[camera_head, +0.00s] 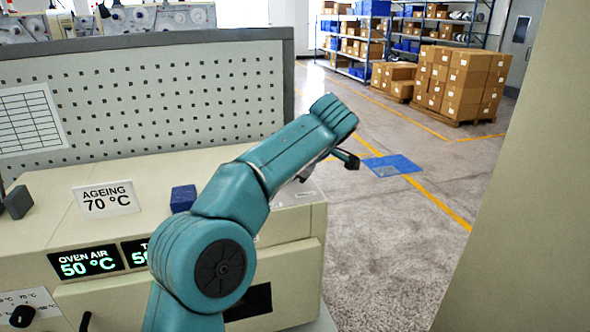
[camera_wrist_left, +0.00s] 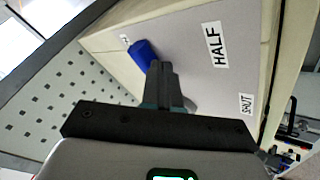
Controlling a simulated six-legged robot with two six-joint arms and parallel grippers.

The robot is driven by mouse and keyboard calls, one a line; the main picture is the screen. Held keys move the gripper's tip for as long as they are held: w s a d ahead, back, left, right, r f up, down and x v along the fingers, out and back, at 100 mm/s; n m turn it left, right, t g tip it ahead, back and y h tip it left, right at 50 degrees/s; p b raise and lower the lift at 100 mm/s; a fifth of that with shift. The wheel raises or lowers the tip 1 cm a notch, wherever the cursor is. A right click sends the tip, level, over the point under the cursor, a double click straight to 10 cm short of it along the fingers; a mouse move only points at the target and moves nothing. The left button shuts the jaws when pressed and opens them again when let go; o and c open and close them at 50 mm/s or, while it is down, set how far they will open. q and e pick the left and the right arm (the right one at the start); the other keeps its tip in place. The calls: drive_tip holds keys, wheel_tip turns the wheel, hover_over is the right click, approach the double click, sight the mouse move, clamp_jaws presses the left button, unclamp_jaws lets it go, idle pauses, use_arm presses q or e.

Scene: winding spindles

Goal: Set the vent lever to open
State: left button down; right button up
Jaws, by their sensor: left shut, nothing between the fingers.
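A blue handle (camera_wrist_left: 143,53), which looks like the vent lever's grip, stands at the upper left of a grey plate (camera_wrist_left: 185,45) in the left wrist view. The plate has a HALF label (camera_wrist_left: 214,45) and a SHUT label (camera_wrist_left: 246,104). The handle is beside a small, partly hidden label that I cannot read, away from HALF and SHUT. My left gripper (camera_wrist_left: 165,70) is shut and empty; its tips overlap the handle's lower end in the picture, and contact cannot be told. In the head view, a blue piece (camera_head: 183,198), probably this handle, shows beside my arm. My right gripper is out of view.
The beige oven cabinet (camera_head: 150,240) carries an AGEING 70 °C sign (camera_head: 107,199) and a display (camera_head: 87,262) reading 50 °C. A pegboard (camera_head: 170,100) rises behind it. A beige wall (camera_head: 530,220) bounds the right. Open floor lies between, with stacked cartons (camera_head: 465,85) far back.

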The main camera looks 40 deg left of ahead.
use_arm(q)
drive_tip(key=shift+w+f, duration=0.1)
drive_tip(key=shift+w, duration=0.1)
drive_tip(key=shift+s, duration=0.1)
drive_tip(key=shift+d+r, duration=0.25)
drive_tip(key=shift+r, duration=0.1)
drive_tip(key=p+v, duration=0.1)
drive_tip(key=v, duration=1.4)
drive_tip(key=shift+d, duration=0.2)
drive_tip(key=shift+s+r, duration=0.15)
drive_tip(key=shift+s, duration=0.05)
